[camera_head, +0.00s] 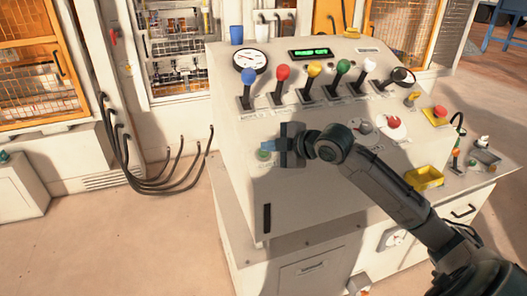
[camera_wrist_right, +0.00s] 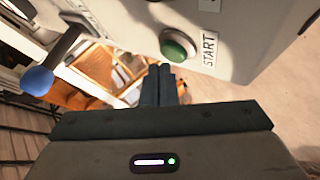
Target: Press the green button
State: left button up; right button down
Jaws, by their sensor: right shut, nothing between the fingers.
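The green button (camera_head: 264,154) sits low on the left side of the sloped panel face. In the right wrist view the green button (camera_wrist_right: 178,47) shows as a dome in a pale ring, with a "START" label beside it. My right gripper (camera_head: 266,146) is shut and empty, its blue-grey fingertips close by the button in the head view. In the right wrist view the closed fingers (camera_wrist_right: 160,75) point just below and left of the button, and a gap shows between them in the picture. I cannot tell whether they touch it. My left gripper is not in view.
The control panel (camera_head: 235,110) carries several levers with coloured knobs, such as the blue lever (camera_head: 249,76), above the button. A red button (camera_head: 393,122) is on the right. A yellow tray (camera_head: 424,178) lies at lower right. Black cables (camera_head: 165,183) hang at left.

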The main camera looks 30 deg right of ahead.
jog(key=shift+w+d+f, duration=0.1)
jog(key=shift+w+f, duration=0.1)
jog(key=shift+f, duration=0.3)
dwell(0.8)
jog(key=shift+r, duration=0.1)
jog(key=shift+s+r+p, duration=0.4)
jog(key=shift+r+p, duration=0.2)
jog(key=shift+r, duration=0.2)
jog(key=shift+r, duration=0.25)
jog(key=r+p, duration=0.1)
jog(key=s+r+p, duration=0.1)
jog(key=r+p, duration=0.1)
jog(key=s+r+p, duration=0.1)
jog(key=r, duration=0.1)
jog(key=shift+s+a, duration=0.15)
jog(key=shift+a, duration=0.25)
